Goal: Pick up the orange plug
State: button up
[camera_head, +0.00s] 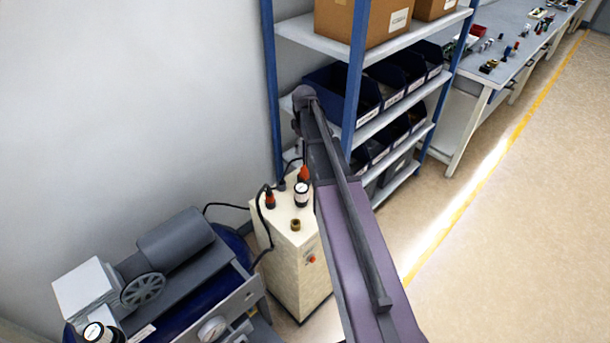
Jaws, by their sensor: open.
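A cream box-shaped unit (285,268) stands on the floor beside the wall. Two orange plug-like parts show on its top. One orange plug (270,201) is at the left of the top, next to a black cable. The other orange part (303,174) is at the back right, close to my arm's outline in the picture. I cannot tell which of them is the task's plug. My arm reaches up across the middle of the view and passes in front of the unit's right side. I cannot make out my gripper's fingers.
A compressor (175,250) stands at lower left. A blue-framed shelf (355,70) with bins is behind my arm. The floor (510,240) at right is clear.

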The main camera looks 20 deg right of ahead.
aim_at(305, 169)
jog(key=shift+d, duration=0.1)
dwell(0.3)
notch_tip(305, 169, down, 9)
jog(key=b, duration=0.8)
jog(key=shift+r+b, duration=0.2)
jog(key=shift+b, duration=0.15)
jog(key=shift+w+d+f+b, duration=0.1)
jog(key=shift+w+f+b, duration=0.05)
jog(key=shift+f+b, duration=2.45)
jog(key=c, duration=1.4)
